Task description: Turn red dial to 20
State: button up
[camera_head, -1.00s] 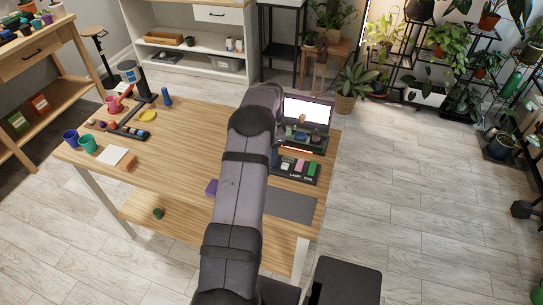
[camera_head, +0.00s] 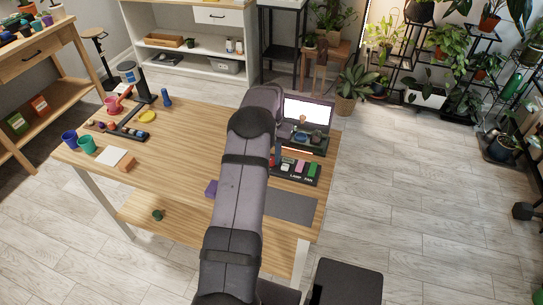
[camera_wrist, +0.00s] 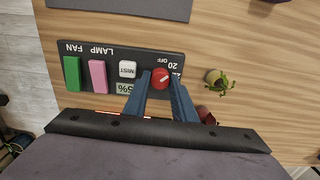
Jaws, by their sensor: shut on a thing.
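The red dial (camera_wrist: 160,78) sits at the right end of a dark control panel (camera_wrist: 150,57) in the wrist view, with a short pale mark on its face. Labels OFF and 20 are printed beside it, upside down in this view. Exactly where the mark points is too small to tell. My gripper (camera_wrist: 159,82) has its two blue fingers on either side of the dial, shut on it.
On the panel are a white MIST button (camera_wrist: 127,69), a pink switch (camera_wrist: 97,74), a green switch (camera_wrist: 71,72) and a small display (camera_wrist: 123,88). A small potted plant (camera_wrist: 213,76) stands close to the dial end. A laptop (camera_head: 307,112) stands behind the panel; a grey mat (camera_head: 291,206) lies in front.

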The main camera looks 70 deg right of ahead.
jog(key=shift+r+n, duration=0.1)
jog(key=shift+n, duration=0.4)
jog(key=o, duration=1)
jog(key=shift+o, duration=0.2)
jog(key=shift+r+b, duration=0.9)
jog(key=shift+r, duration=2.75)
jog(key=shift+w, duration=0.1)
